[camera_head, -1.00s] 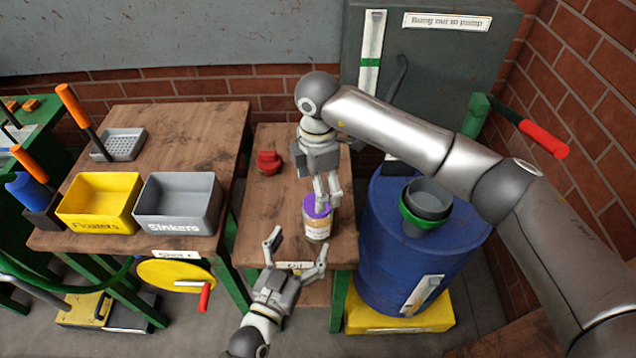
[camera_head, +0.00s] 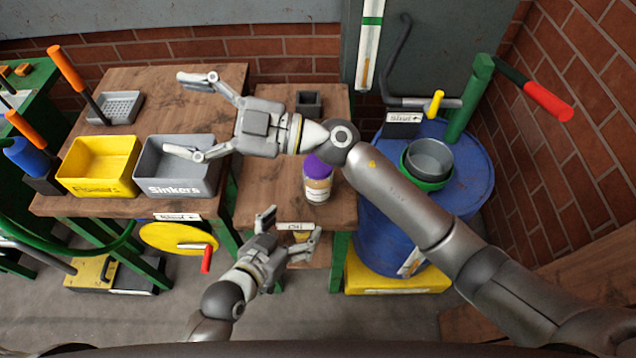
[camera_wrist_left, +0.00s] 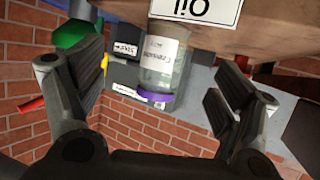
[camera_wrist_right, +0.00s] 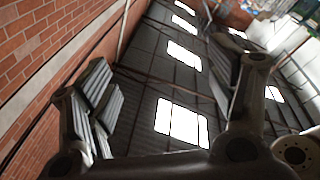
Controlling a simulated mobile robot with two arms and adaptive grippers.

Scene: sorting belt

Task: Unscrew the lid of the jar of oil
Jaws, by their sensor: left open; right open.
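The jar of oil (camera_head: 318,187) stands upright at the front right of the small wooden table (camera_head: 262,200). Its purple lid (camera_head: 318,165) is on. My left gripper (camera_head: 290,227) is open and empty at the table's front edge, by the Oil sign, short of the jar. In the left wrist view the jar (camera_wrist_left: 163,67) appears upside down, ahead between the open fingers, not touched. My right gripper (camera_head: 190,117) is open and empty above the grey Sinkers bin, pointing left, away from the jar. The right wrist view shows only wall, roof and windows beyond its fingers.
A small dark square holder (camera_head: 308,102) stands at the table's back. A blue barrel (camera_head: 385,235) with a green-rimmed funnel (camera_head: 428,160) is right of the table. Yellow (camera_head: 97,185) and grey bins (camera_head: 178,188) stand left. My right arm crosses above the barrel.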

